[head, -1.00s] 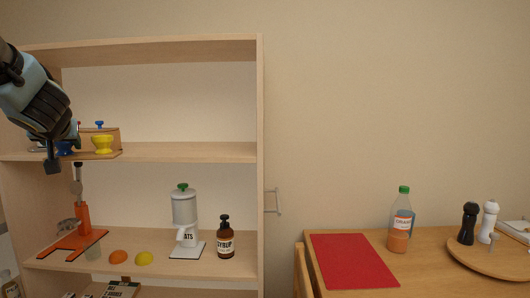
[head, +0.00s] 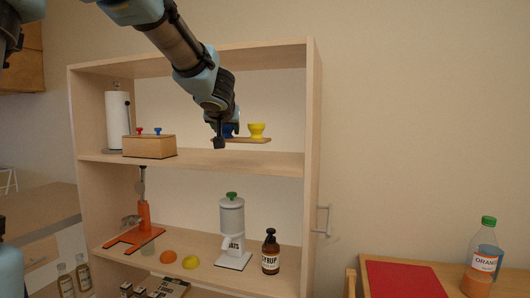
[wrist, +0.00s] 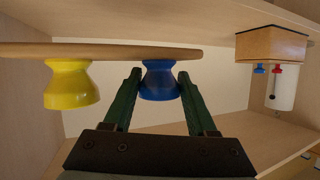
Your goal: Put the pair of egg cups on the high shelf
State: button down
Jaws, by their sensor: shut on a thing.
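The pair of egg cups, one yellow (head: 257,131) and one blue (head: 230,130), stands upright on a thin wooden board (head: 258,141). The wrist view is upside down; it shows the yellow cup (wrist: 72,84), the blue cup (wrist: 161,81) and the board (wrist: 110,52). My gripper (head: 221,142) is shut on the blue cup, with one finger on each side (wrist: 158,95). The board appears held a little above the high shelf (head: 215,161), in its right half. My gripper partly hides the blue cup in the head view.
A wooden box with coloured knobs (head: 150,146) and a paper roll (head: 118,120) stand at the left of the high shelf. The shelf unit's right side wall (head: 311,150) is close to the board. Below stand a dispenser (head: 231,220) and a syrup bottle (head: 271,252).

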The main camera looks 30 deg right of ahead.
send_over(261, 164)
jog(key=shift+f, duration=0.7)
notch_tip(261, 164, down, 5)
jog(key=b, duration=0.3)
jog(key=shift+a, duration=0.1)
jog(key=shift+d+f+b, duration=0.2)
jog(key=shift+f+b, duration=0.05)
jog(key=shift+b, duration=0.1)
jog(key=shift+f, duration=0.15)
